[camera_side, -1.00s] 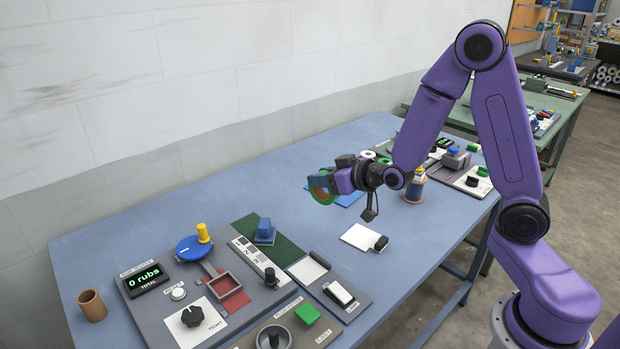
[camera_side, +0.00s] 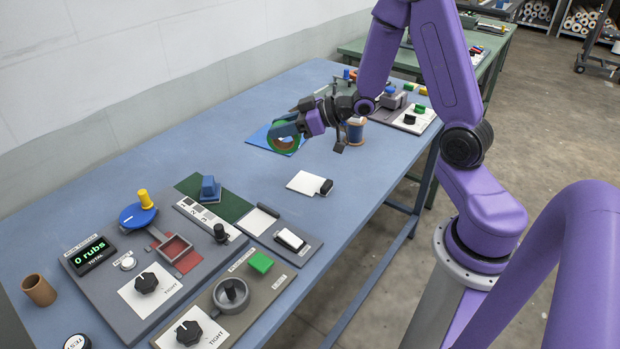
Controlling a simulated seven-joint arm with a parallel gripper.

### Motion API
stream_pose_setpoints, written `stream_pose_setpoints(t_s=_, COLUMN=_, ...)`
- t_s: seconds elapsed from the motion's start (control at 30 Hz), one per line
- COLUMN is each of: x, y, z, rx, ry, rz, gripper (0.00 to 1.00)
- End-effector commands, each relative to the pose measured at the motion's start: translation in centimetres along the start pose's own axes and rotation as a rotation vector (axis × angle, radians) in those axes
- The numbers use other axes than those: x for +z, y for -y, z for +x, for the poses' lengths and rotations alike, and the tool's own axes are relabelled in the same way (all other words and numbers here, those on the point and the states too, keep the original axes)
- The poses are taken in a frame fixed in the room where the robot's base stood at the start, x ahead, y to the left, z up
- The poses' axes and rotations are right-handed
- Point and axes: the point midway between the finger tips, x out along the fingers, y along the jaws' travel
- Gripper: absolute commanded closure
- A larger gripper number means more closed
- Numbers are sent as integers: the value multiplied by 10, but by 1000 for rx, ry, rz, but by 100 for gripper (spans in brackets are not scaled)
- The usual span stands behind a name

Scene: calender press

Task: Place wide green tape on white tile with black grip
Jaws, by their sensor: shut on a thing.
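The wide green tape (camera_side: 297,145) is a green ring with a brown core. My gripper (camera_side: 285,130) is shut on the tape and holds it upright, in front of a blue mat in this view. I cannot tell exactly how high it is above the table. The white tile (camera_side: 303,182) lies flat on the blue table, below and right of the tape in the picture. Its black grip (camera_side: 326,187) is at its right end. The tile's top is bare, and the tape is apart from it.
The blue mat (camera_side: 258,138) lies behind the tape. A brown spool (camera_side: 355,132) stands right of my gripper. A grey panel with a blue disc (camera_side: 138,215) and knobs fills the table's near left. Table (camera_side: 250,165) around the tile is clear.

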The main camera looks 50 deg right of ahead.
Motion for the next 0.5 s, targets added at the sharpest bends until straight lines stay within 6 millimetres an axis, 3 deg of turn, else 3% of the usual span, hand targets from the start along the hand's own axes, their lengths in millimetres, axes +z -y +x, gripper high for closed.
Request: stream_pose_setpoints(t_s=0.5, x=42, y=-3, z=-46, rx=-250, ry=0, rz=-102, gripper=97)
